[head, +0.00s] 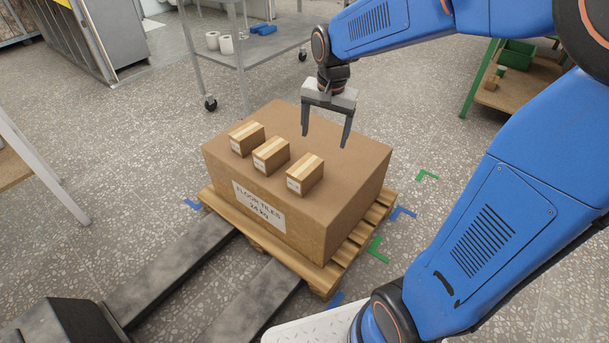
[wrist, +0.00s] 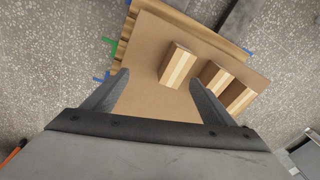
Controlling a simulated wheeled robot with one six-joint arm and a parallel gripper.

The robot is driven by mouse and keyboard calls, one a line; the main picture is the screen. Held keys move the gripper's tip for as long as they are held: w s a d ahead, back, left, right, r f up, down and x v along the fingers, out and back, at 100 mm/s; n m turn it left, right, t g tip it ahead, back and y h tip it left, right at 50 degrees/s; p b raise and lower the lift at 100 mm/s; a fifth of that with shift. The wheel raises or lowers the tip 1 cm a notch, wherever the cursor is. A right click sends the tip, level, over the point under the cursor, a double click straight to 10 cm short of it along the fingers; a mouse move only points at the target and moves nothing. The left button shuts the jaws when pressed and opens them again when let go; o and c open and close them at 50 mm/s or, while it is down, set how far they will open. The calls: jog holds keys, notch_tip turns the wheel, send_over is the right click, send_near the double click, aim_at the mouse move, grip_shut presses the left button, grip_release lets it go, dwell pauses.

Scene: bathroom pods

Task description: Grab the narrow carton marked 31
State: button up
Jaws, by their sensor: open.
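Three small narrow brown cartons with pale tape stand in a row on top of a large box (head: 340,215): a left one (head: 247,139), a middle one (head: 271,155) and a right one (head: 305,175). Each has a white label on its front end, too small to read, so I cannot tell which is marked 31. My gripper (head: 326,140) is open and empty above the box, behind the right carton and apart from it. In the wrist view the right carton (wrist: 178,66) lies just beyond and between the fingertips (wrist: 160,76); the other two are further right.
The large box, labelled floor tiles, sits on a wooden pallet (head: 320,272) with dark forks in front. Blue and green corner marks are on the floor. A wheeled grey cart (head: 240,58) stands behind, a green-framed shelf (head: 520,88) at right. Floor between is clear.

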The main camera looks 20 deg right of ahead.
aim_at(304, 165)
jog(key=w+a+f+m+g, duration=0.1)
jog(key=w+a+f+m, duration=0.2)
jog(key=w+f, duration=0.6)
jog(key=f, duration=1.1)
jog(key=shift+w+f, duration=0.25)
jog(key=shift+w, duration=0.05)
jog(key=shift+d+f, duration=0.2)
jog(key=shift+f, duration=2.4)
jog(key=shift+c, duration=0.3)
jog(key=c, duration=1.4)
jog(key=shift+r, duration=0.15)
